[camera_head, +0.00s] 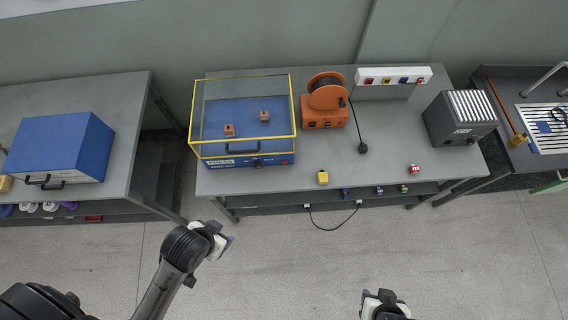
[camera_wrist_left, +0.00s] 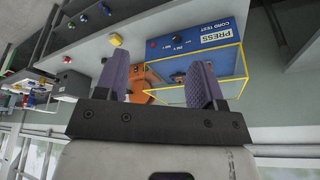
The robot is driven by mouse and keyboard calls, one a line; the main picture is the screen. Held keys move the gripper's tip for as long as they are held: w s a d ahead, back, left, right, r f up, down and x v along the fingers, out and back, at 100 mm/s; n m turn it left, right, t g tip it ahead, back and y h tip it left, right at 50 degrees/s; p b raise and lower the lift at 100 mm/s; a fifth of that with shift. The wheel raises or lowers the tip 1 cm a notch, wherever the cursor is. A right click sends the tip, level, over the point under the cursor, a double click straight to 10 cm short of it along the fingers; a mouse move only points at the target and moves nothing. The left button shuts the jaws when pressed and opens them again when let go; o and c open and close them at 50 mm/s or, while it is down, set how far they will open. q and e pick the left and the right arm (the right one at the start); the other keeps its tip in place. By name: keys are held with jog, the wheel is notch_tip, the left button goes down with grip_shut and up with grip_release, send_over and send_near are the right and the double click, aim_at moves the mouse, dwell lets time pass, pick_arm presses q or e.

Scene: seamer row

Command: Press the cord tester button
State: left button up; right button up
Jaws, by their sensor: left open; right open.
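The cord tester (camera_head: 247,162) is a blue box under a clear guard edged in yellow, at the left of the middle bench. Two small brown blocks (camera_head: 264,116) sit inside the guard. In the left wrist view its blue front panel (camera_wrist_left: 198,38) carries a "PRESS CORD TEST" label and a small red round part (camera_wrist_left: 152,44), possibly the button. My left gripper (camera_wrist_left: 160,62) is open and empty, its purple fingers apart. In the head view it is above the floor, in front of the bench and apart from the tester. My right gripper (camera_head: 385,300) is at the bottom edge, away from the bench, open.
An orange cord reel (camera_head: 325,114) stands right of the tester, its black plug lying on the bench. A yellow block (camera_head: 323,177) and a red-and-white one (camera_head: 414,169) lie near the front edge. A grey box (camera_head: 459,118) stands at the right. The floor in front is clear.

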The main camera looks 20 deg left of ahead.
pick_arm(q)
jog(key=shift+s+a, duration=0.1)
jog(key=shift+s, duration=0.05)
jog(key=shift+c, duration=0.8)
jog(key=shift+d, duration=0.25)
grip_shut()
jog(key=shift+a, duration=0.2)
jog(key=shift+d, duration=0.1)
